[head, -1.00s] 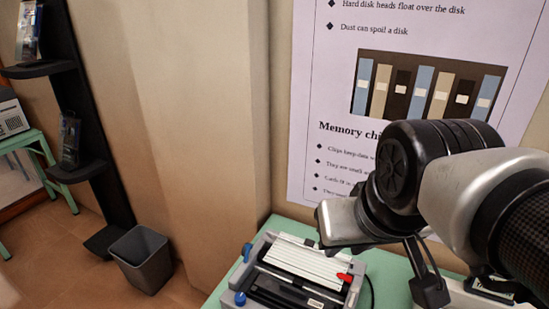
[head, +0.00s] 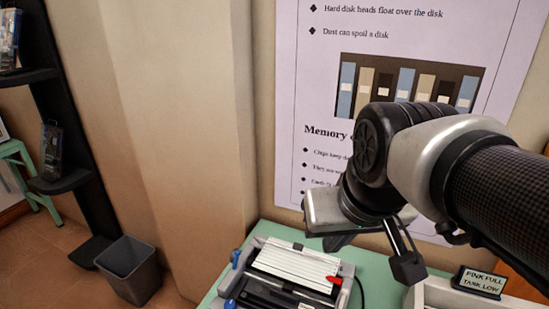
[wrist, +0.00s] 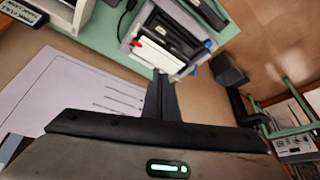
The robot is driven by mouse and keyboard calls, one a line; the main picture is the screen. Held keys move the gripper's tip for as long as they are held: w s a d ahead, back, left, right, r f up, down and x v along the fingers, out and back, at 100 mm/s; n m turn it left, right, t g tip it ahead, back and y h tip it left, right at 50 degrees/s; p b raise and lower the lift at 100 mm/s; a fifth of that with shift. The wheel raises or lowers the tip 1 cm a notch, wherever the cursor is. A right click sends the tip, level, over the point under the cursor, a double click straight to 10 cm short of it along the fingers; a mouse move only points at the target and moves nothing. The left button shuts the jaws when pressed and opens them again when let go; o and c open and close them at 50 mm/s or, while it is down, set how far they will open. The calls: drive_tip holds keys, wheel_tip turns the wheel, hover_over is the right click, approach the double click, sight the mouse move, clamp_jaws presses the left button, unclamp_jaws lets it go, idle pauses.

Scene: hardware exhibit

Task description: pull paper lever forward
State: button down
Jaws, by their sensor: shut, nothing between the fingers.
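A grey printer-like device (head: 250,285) with a white ribbed panel stands on the green table in the head view; its front is cut off. A small red lever (head: 334,280) sits at its right side. Blue knobs (head: 235,258) (head: 229,303) sit at its left side. I cannot tell for certain which is the paper lever. My gripper (head: 338,243) is shut and empty, just beyond the device's back right edge in the picture. In the wrist view, the shut fingers (wrist: 160,78) point toward the device (wrist: 180,25), with the red lever (wrist: 137,43) to their upper left. I see no contact.
The green table (head: 375,275) has bare room right of the device, where a black cable runs. A small sign (head: 480,282) stands on a pale unit at right. A poster (head: 310,90) hangs on the wall behind. A grey bin (head: 128,270) stands on the floor at left.

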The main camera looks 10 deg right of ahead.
drive_tip(key=w+d+f+m+g+b, duration=0.1)
drive_tip(key=w+d+f+m+g, duration=0.15)
drive_tip(key=w, duration=0.35)
drive_tip(key=g+b, duration=0.2)
hover_over(343, 298)
drive_tip(key=w+a, duration=0.2)
drive_tip(key=w, duration=0.1)
wheel_tip(343, 298, down, 6)
drive_tip(key=w+d+f+m+g, duration=0.1)
drive_tip(key=w+d+f, duration=0.1)
drive_tip(key=f, duration=0.4)
drive_tip(key=w+d+f+m+g+y+b, duration=0.1)
drive_tip(key=w+d+f+m, duration=0.1)
drive_tip(key=d+f, duration=0.3)
drive_tip(key=shift+w+f, duration=0.45)
drive_tip(key=shift+w, duration=0.15)
drive_tip(key=shift+d+f, duration=0.1)
drive_tip(key=shift+f, duration=0.05)
